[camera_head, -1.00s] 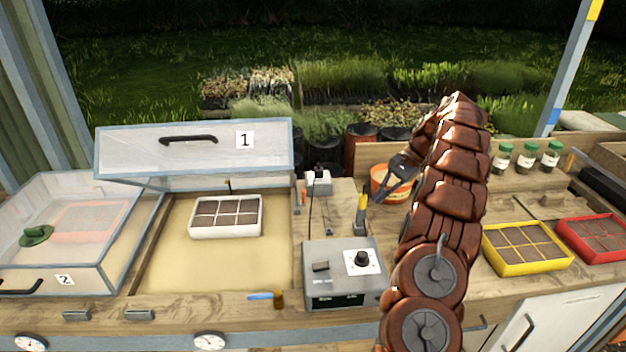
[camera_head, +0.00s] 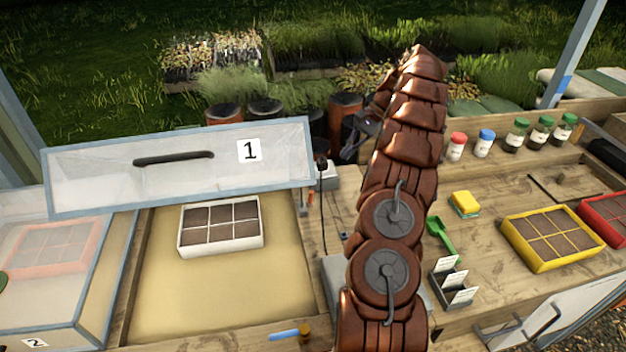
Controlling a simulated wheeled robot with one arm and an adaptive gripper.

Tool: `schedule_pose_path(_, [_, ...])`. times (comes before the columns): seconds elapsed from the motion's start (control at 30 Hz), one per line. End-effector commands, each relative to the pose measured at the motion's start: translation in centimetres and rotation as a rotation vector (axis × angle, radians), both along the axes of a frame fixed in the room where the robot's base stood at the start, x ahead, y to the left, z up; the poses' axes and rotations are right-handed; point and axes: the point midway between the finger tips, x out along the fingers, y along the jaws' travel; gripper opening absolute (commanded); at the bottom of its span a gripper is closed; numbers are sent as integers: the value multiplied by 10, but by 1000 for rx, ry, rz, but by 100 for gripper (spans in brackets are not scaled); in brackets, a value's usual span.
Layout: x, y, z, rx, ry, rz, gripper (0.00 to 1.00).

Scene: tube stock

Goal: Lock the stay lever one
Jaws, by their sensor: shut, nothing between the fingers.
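The box marked 1 has its clear, grey-framed lid (camera_head: 100,178) raised, with a dark handle and a number label. The lid's right end is near my gripper (camera_head: 352,150), which is dark, shut and empty, and partly hidden by my brown arm. A lever with a blue handle and an orange-brown end (camera_head: 290,334) lies at the bench's front edge, below the right corner of box one. I cannot tell for sure that it is stay lever one. A white seed tray (camera_head: 221,248) stands inside box one on sand.
Box two (camera_head: 70,310) is closed at the left. My arm hides much of the control box (camera_head: 335,272). Right of it are a green scoop (camera_head: 440,235), a yellow sponge (camera_head: 465,203), a yellow tray (camera_head: 552,262), a red tray (camera_head: 605,208) and several jars.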

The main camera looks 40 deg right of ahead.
Motion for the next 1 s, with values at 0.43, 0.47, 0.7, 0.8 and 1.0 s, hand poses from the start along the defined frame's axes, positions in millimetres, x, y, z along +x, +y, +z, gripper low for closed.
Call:
schedule_pose_path(0.43, [3,11,-20,2,-2,-4,0])
schedule_pose_path(0.47, [3,12,-21,2,-2,-4,0])
schedule_pose_path(0.7, [7,20,-29,0,-2,0,0])
schedule_pose_path(0.8, [7,23,-34,1,-2,-1,0])
schedule_pose_path(1.0, [9,30,-42,2,0,1,0])
